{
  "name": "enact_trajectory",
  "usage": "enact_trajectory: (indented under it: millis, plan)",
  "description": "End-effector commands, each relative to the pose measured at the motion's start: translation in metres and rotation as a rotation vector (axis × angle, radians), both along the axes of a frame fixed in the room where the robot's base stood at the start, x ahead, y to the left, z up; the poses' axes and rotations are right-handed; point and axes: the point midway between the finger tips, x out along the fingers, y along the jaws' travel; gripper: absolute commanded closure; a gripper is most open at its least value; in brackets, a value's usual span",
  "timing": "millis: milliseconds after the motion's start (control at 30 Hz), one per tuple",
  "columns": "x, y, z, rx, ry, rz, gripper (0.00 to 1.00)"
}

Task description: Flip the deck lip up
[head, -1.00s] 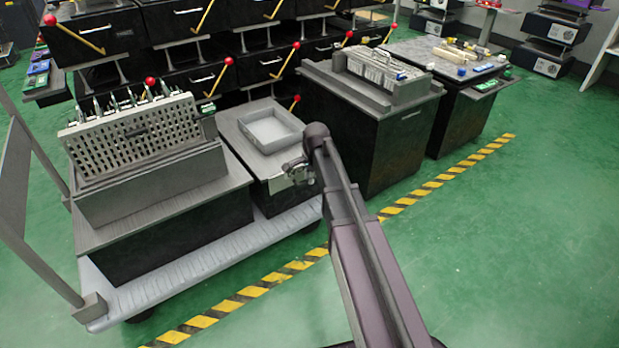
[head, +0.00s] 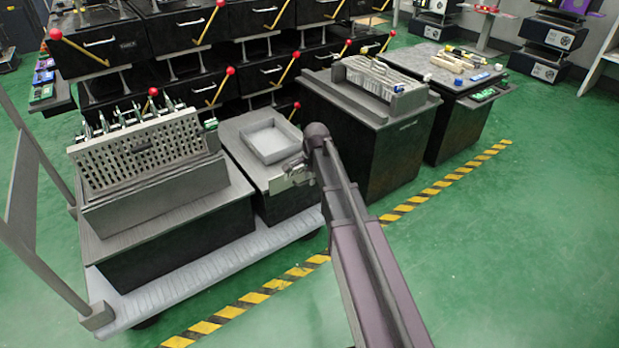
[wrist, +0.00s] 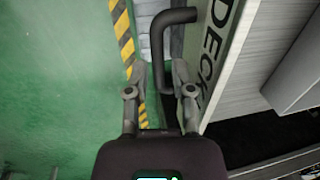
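A dark bent handle (wrist: 157,45) shows in the wrist view, beside a pale panel lettered "DECK" (wrist: 215,45). The handle's long bar runs down between the two fingers of my gripper (wrist: 155,75), closer to the right finger. The fingers stand apart, so my gripper is open; I cannot tell whether a finger touches the bar. In the head view my gripper (head: 293,174) is at the front edge of the small cabinet with a grey tray (head: 270,140). The handle cannot be made out there, and the lip's outline is unclear.
A low cart (head: 210,275) with a pale deck stands left, carrying a perforated rack (head: 140,155). A dark cabinet (head: 375,150) stands close right of my arm. Drawers with red-knobbed levers (head: 205,25) fill the back. The green floor (head: 490,260) is clear at the right.

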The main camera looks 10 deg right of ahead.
Motion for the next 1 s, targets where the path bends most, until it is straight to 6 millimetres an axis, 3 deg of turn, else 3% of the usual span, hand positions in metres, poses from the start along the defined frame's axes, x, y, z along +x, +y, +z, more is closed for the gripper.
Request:
enact_trajectory:
  millis: [367,1000]
  plan:
    - [0.0,0.0,-0.005,0.0,0.0,0.0,0.69]
    - [0.0,0.0,-0.05,0.0,0.001,0.0,0.69]
